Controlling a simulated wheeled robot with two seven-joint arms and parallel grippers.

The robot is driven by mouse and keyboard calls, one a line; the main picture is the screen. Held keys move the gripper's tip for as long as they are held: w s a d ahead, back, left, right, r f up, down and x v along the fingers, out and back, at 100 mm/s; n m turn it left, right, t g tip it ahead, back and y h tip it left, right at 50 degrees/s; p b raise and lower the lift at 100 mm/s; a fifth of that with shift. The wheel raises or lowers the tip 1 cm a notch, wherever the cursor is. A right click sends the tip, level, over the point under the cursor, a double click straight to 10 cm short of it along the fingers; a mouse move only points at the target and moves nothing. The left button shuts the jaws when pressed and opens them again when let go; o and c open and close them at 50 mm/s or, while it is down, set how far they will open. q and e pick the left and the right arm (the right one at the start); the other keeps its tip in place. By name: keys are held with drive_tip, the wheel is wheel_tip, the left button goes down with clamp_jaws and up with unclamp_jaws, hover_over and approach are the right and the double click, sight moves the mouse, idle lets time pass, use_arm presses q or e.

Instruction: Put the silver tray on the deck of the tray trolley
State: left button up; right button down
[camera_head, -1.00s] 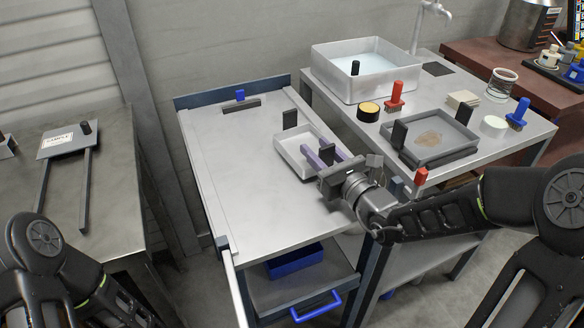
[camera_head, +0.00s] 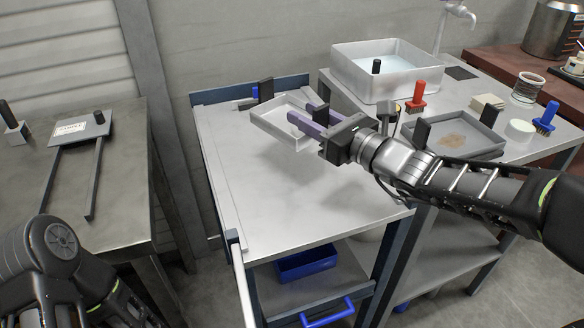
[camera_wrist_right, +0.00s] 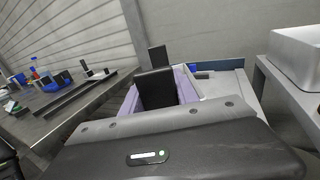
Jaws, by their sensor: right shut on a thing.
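The silver tray (camera_head: 276,121) is a shallow pale tray with upright black handles. It hangs tilted above the rear part of the tray trolley's light deck (camera_head: 300,205), apart from it as far as I can tell. My right gripper (camera_head: 303,118) is shut on the tray's near black handle. In the right wrist view that handle (camera_wrist_right: 157,90) stands between the purple fingers, and the far handle (camera_wrist_right: 158,57) shows beyond. The gripper hides much of the tray there. My left arm is at the lower left of the head view, its gripper out of frame.
The deck's front and middle are clear; a blue rail (camera_head: 222,92) closes its back. A side table at right holds a white basin (camera_head: 386,82), a grey tray with a brown stain (camera_head: 467,123) and brushes. A metal bench (camera_head: 115,195) stands at left.

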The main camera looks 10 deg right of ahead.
drive_tip(key=b, duration=0.2)
hover_over(307, 174)
drive_tip(key=shift+f, duration=3.1)
drive_tip(key=shift+f, duration=0.1)
drive_tip(key=shift+f+b, duration=0.45)
drive_tip(key=shift+f, duration=1.3)
drive_tip(key=shift+f, duration=0.2)
drive_tip(key=c, duration=0.9)
unclamp_jaws()
